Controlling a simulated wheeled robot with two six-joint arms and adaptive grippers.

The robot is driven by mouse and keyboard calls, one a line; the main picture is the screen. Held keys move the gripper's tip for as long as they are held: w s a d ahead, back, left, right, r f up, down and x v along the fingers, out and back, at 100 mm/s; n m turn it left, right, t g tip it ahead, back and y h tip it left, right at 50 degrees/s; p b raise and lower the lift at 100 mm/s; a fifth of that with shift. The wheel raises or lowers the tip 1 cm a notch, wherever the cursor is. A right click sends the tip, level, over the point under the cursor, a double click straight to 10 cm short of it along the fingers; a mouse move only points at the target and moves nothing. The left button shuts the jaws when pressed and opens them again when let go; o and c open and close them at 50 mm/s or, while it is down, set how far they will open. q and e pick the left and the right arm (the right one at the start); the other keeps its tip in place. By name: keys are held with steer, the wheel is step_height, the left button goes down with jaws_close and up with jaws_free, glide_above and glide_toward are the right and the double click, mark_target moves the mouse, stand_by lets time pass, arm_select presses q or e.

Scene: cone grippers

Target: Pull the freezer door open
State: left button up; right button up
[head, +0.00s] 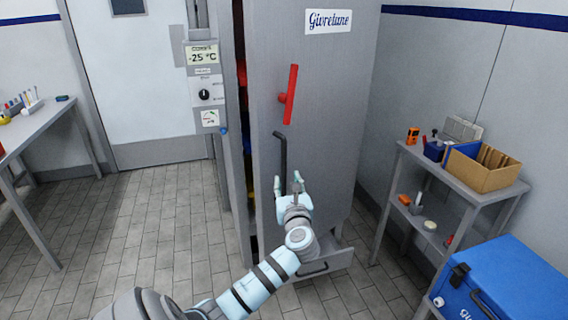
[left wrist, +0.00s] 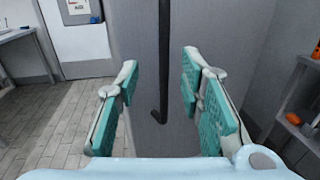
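The tall grey freezer door (head: 325,90) stands ajar in the head view, with a dark gap along its left side. Red, blue and yellow contents show in the gap. A red lever (head: 291,95) is tilted on the door, above a dark vertical bar handle (head: 281,150). My left gripper (head: 288,184) is open and empty in front of the handle's lower part. In the left wrist view the handle (left wrist: 164,60) runs down between the two spread teal-padded fingers (left wrist: 160,95), apart from both pads. How far ahead of the fingertips it is, I cannot tell. My right gripper is out of view.
A control panel (head: 204,90) reading -25 °C is left of the gap. A grey shelf (head: 462,180) with an orange-brown box (head: 480,168) and a blue cooler (head: 510,285) stand at right. The tiled floor at left is clear.

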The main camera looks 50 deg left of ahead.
mark_target(284, 161)
arm_select(q)
steer(key=b+x, duration=0.1)
steer(key=x, duration=0.3)
steer(key=b+x, duration=0.1)
steer(key=x, duration=0.3)
steer(key=b+x, duration=0.1)
steer(key=x, duration=0.3)
steer(key=shift+w+a+f+b, duration=0.1)
steer(key=shift+w+f+b, duration=0.15)
steer(key=shift+b, duration=0.1)
steer(key=shift+w+a+r, duration=0.1)
steer(key=shift+w+a, duration=0.2)
steer(key=shift+a, duration=0.1)
jaws_close()
